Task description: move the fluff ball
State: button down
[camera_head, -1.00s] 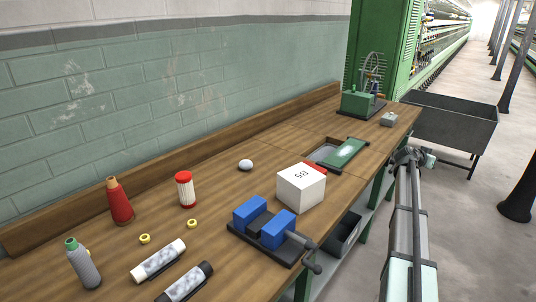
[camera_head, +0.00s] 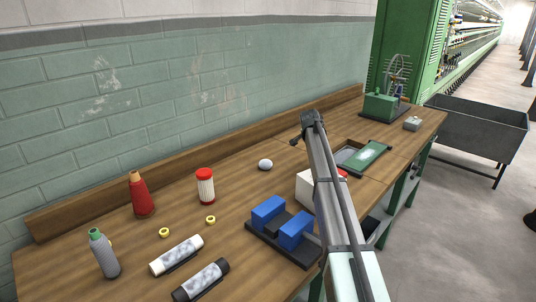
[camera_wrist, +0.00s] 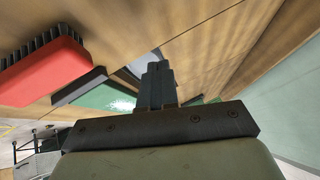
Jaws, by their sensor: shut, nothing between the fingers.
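The fluff ball, a small whitish ball (camera_head: 265,164), lies on the wooden bench (camera_head: 235,235) near its middle in the head view. My gripper (camera_head: 296,141) is above the bench, to the right of the ball and a little higher in the picture. In the wrist view the dark fingers of my gripper (camera_wrist: 157,72) are together and hold nothing. I cannot make out the ball in the wrist view.
A white box (camera_head: 304,189) is partly hidden by my arm. A blue-jawed vise (camera_head: 268,211), red-capped jar (camera_head: 205,187), red cone (camera_head: 139,197) and bobbins stand nearby. A green-and-grey tray (camera_head: 368,157) is farther right. A red brush (camera_wrist: 42,72) shows in the wrist view.

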aim_at(268, 160)
jog(key=s+a+g, duration=0.1)
jog(key=a, duration=0.4)
jog(key=s+a+f+n+g, duration=0.1)
jog(key=a, duration=0.5)
jog(key=s+a+f+y, duration=0.1)
jog(key=a, duration=0.5)
jog(key=shift+s+g, duration=0.35)
jog(key=shift+g, duration=0.05)
jog(key=s+a, duration=0.1)
jog(key=a, duration=0.2)
jog(key=s+a+n+g, duration=0.1)
jog(key=s+a, duration=0.1)
jog(key=a, duration=0.2)
jog(key=s+a+g, duration=0.1)
jog(key=s+a, duration=0.1)
jog(key=a, duration=0.2)
jog(key=shift+a+f+y, duration=0.15)
jog(key=shift+f+y, duration=0.1)
jog(key=shift+y, duration=0.05)
jog(key=w+d, duration=0.8)
jog(key=shift+w, duration=0.1)
jog(key=shift+d+f, duration=0.15)
jog(key=shift+f, duration=0.65)
jog(key=shift+s+f, duration=0.1)
jog(key=shift+s, duration=0.1)
